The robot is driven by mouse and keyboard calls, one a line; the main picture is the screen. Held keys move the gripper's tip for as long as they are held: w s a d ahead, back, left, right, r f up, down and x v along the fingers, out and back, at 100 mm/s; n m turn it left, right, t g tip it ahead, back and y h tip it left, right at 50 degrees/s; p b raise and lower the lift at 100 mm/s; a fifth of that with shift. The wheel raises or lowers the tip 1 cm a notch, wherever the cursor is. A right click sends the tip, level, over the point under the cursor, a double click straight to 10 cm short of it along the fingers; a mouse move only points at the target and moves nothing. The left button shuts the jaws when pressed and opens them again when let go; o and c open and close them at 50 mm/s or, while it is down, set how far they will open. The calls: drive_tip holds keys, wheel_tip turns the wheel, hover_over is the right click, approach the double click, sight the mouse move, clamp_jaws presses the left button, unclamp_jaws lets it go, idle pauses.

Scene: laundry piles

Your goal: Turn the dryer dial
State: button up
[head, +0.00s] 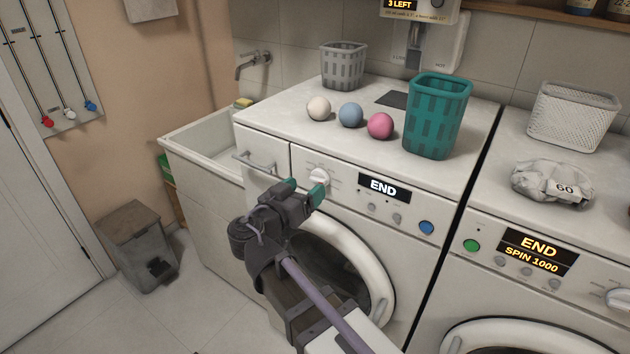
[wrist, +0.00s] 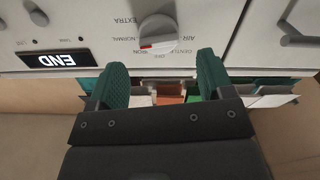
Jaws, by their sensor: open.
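The dryer dial (head: 319,177) is a white knob on the front panel of the left machine (head: 262,140), left of its END display (head: 384,187). In the wrist view, which looks upside down, the dial (wrist: 158,30) shows a red mark on its lower edge, with labels such as NORMAL, EXTRA, GENTLE and AIR around it. My gripper (head: 304,191) is open and empty, its green-padded fingers just in front of and slightly below the dial. In the wrist view my gripper (wrist: 162,72) has its fingertips spread wider than the dial, apart from it.
A drawer handle (head: 254,162) is left of the dial, and a blue button (head: 426,227) is right. Several balls, including a pink one (head: 380,126), and a teal basket (head: 436,115) stand on top. A second machine (head: 560,219) reading SPIN 1000 stands at right.

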sight(314, 181)
drive_tip(key=x, duration=0.4)
drive_tip(key=shift+w+d, duration=0.15)
drive_tip(key=shift+w, duration=0.05)
drive_tip(key=c, duration=0.9)
drive_tip(key=shift+n, duration=0.4)
drive_tip(key=n, duration=0.7)
drive_tip(key=shift+f, duration=0.1)
drive_tip(key=n, duration=0.4)
drive_tip(key=shift+n, duration=0.3)
drive_tip(key=shift+f+n, duration=0.1)
drive_tip(key=shift+n, duration=1.6)
